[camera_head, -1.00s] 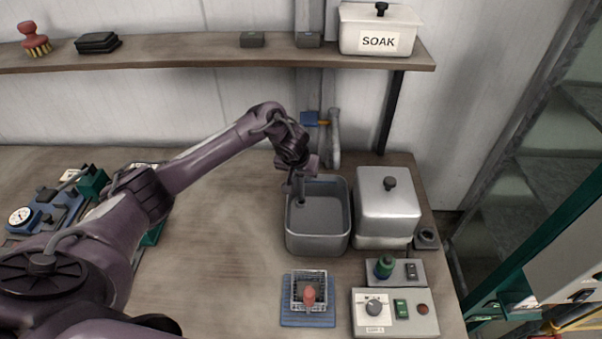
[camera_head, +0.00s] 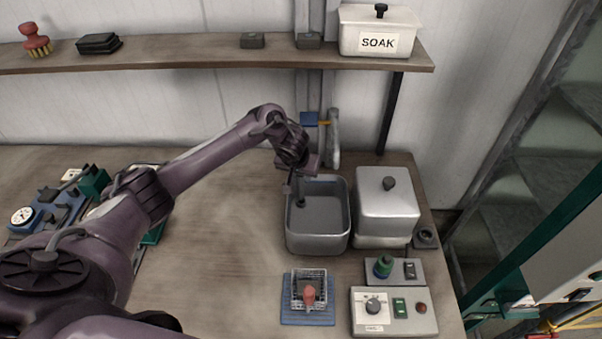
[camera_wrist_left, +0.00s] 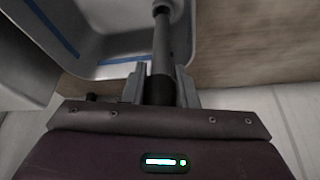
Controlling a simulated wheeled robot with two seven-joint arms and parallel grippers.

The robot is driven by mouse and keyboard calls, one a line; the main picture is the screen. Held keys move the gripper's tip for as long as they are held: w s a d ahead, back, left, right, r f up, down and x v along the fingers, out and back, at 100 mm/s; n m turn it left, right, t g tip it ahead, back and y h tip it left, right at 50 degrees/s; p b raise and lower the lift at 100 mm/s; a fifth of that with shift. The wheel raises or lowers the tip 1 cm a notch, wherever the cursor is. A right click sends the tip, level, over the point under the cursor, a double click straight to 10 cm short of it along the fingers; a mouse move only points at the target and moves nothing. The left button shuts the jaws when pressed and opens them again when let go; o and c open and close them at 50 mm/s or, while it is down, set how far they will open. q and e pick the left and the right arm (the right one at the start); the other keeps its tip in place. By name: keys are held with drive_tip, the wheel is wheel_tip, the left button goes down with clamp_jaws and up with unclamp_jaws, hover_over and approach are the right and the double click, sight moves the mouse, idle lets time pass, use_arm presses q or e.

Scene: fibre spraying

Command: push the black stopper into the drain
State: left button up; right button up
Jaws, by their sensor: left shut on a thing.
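The grey sink basin (camera_head: 346,215) stands at the back right of the bench. My left gripper (camera_head: 292,187) is over its back-left corner, pointing down. In the left wrist view my left gripper (camera_wrist_left: 160,84) is shut on the black stopper (camera_wrist_left: 161,45), held by its long dark stem. The stopper's lower end (camera_head: 300,202) shows low in the basin's back-left corner. In the left wrist view the stem's far end meets a round grey ring (camera_wrist_left: 178,7), which looks like the drain. Whether the stopper is seated in it I cannot tell. My right gripper is not in view.
A lidded metal box (camera_head: 388,205) stands close right of the basin. A wire basket (camera_head: 309,289) on a blue mat and a control box (camera_head: 394,312) are in front. A shelf (camera_head: 200,50) runs above the back.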

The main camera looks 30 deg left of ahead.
use_arm(q)
drive_tip(key=shift+p, duration=0.45)
drive_tip(key=shift+f+b, duration=0.5)
drive_tip(key=shift+f, duration=0.95)
drive_tip(key=o, duration=1.1)
drive_tip(key=v, duration=0.8)
drive_tip(key=shift+d+f, duration=0.1)
drive_tip(key=shift+d, duration=0.05)
